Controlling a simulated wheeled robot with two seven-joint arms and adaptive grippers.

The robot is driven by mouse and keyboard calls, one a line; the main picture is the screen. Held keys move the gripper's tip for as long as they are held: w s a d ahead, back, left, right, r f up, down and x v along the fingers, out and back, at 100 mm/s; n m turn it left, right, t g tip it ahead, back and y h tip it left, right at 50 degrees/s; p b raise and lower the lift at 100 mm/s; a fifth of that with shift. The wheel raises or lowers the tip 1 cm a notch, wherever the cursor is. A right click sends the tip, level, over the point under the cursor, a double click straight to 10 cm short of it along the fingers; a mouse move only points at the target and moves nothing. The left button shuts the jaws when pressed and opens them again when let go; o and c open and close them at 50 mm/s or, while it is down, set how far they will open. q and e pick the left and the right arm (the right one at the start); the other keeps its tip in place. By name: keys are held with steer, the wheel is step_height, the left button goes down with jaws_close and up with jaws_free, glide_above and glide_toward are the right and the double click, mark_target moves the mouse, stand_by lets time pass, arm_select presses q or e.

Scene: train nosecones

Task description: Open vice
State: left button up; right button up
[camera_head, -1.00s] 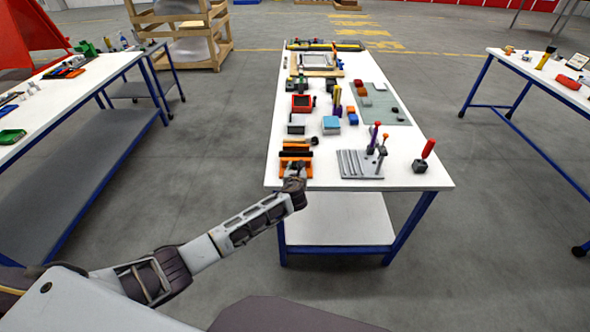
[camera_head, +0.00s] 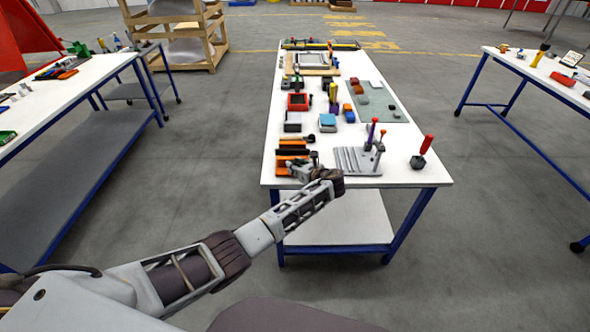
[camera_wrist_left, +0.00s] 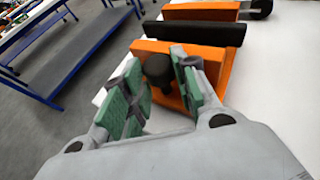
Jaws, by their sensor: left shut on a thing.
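The vice (camera_head: 289,159) stands at the near left corner of the middle table, with orange blocks and a black bar between them. In the left wrist view its near orange block (camera_wrist_left: 222,72) carries a round black handle knob (camera_wrist_left: 157,70). My left gripper (camera_head: 304,169) is at the vice's near side. In the wrist view its green-padded fingers (camera_wrist_left: 155,82) lie on either side of the knob, shut on it. The fingers hide part of the near block. My right gripper is not in view.
A grey fixture plate (camera_head: 357,160) with upright handles stands just right of the vice. A red-handled tool (camera_head: 422,153) stands near the right edge. The white table (camera_head: 395,178) is bare along its near right edge. Several coloured parts lie farther back.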

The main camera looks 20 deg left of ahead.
arm_select(q)
steer(key=shift+w+d+n+g+y+b, duration=0.15)
steer(key=shift+n+g+y+b, duration=0.55)
steer(key=shift+n+b, duration=0.15)
steer(key=shift+n+g+b, duration=0.25)
steer(key=shift+g+b, duration=0.05)
steer(key=shift+b, duration=0.05)
steer(key=shift+r, duration=0.15)
steer(key=shift+w, duration=0.1)
steer(key=o, duration=1)
